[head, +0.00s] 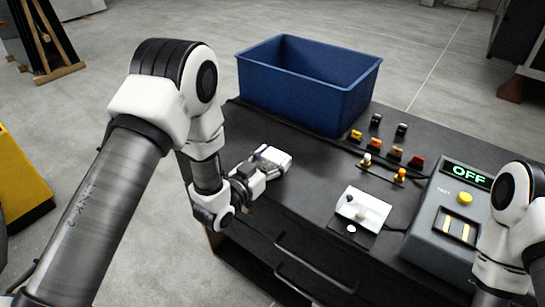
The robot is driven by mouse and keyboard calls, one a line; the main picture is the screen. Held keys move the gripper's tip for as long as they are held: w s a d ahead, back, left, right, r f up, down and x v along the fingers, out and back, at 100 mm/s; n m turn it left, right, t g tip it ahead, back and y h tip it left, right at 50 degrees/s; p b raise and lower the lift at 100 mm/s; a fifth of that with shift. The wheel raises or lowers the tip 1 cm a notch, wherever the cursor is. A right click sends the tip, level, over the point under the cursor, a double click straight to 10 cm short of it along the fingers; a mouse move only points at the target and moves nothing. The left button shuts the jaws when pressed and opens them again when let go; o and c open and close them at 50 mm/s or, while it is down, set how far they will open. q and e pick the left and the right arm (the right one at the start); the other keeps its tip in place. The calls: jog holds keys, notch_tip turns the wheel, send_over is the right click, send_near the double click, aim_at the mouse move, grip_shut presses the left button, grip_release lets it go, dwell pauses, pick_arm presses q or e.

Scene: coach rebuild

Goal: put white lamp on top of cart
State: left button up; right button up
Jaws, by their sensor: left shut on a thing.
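The dark-topped cart (310,178) stands in front of me, with drawers and handles on its near side. My left gripper (274,162) is low over the left part of the cart top, left of the small lamps. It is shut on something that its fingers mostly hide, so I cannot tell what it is. A small pale lamp (366,159) stands on the cart top beside an orange lamp (400,174). I cannot tell for certain whether it is the white lamp. Part of my right arm shows at the right edge; its gripper is out of view.
A blue bin (290,88) stands at the cart's back left. Several yellow, orange, red and black small parts sit behind the lamps. A white fixture (362,205) and a grey test box (450,222) reading OFF occupy the right side.

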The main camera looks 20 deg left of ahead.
pick_arm(q)
jog(key=shift+s, duration=0.1)
jog(key=o, duration=1.2)
jog(key=shift+r, duration=0.1)
jog(key=b+v, duration=0.2)
jog(key=v, duration=1)
jog(key=s+a+f+n+g+y, duration=0.1)
jog(key=s+f+g+y, duration=0.1)
jog(key=s+f+g, duration=0.75)
jog(key=s+a+f+n+g+y, duration=0.15)
jog(key=s+f, duration=0.25)
jog(key=f, duration=1)
jog(key=s+f+g+y, duration=0.1)
jog(key=s+g, duration=0.1)
jog(key=s, duration=0.1)
jog(key=s+f+n+g, duration=0.1)
jog(key=s+f+g, duration=0.1)
jog(key=s, duration=0.2)
jog(key=s+a+f+n+g+y, duration=0.1)
jog(key=s+g, duration=0.1)
jog(key=s, duration=0.2)
jog(key=shift+s+a+f+y, duration=0.1)
jog(key=shift+s+f+y, duration=0.1)
jog(key=shift+f+y, duration=0.2)
